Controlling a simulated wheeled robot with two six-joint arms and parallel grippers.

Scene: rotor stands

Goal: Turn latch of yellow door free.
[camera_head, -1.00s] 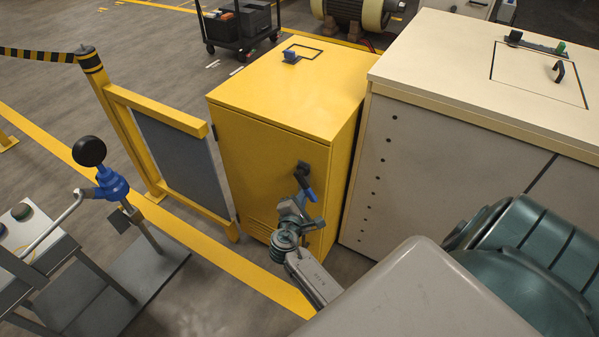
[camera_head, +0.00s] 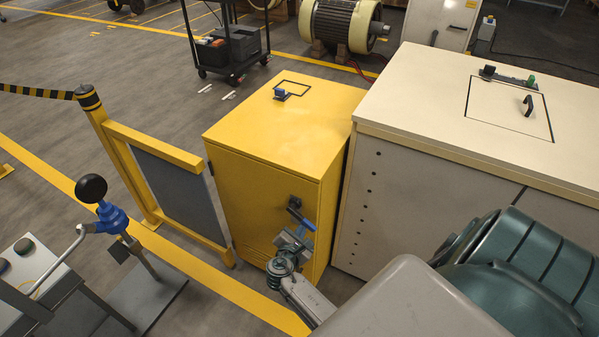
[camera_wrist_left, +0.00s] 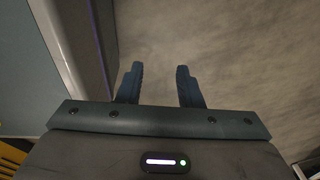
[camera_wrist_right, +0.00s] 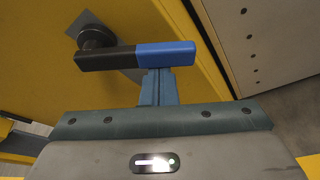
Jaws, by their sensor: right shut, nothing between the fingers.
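The yellow door (camera_head: 250,195) is the front of a yellow cabinet and looks shut. Its latch (camera_head: 294,203) is a dark lever handle with a blue end, slanting down to the right in the head view. In the right wrist view the latch (camera_wrist_right: 108,58) runs level across the picture from its round dark pivot. My right gripper (camera_head: 302,234) is shut and empty, its fingertips (camera_wrist_right: 158,82) against or just beside the blue end. I cannot tell if they touch. My left gripper (camera_wrist_left: 158,72) is open and empty, seen only in the left wrist view.
A cream cabinet (camera_head: 415,200) stands close on the right of the yellow one. A yellow barrier (camera_head: 155,145) with a grey panel stands to the left. A lever stand (camera_head: 112,218) with a black knob is at the lower left. Floor is open behind the barrier.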

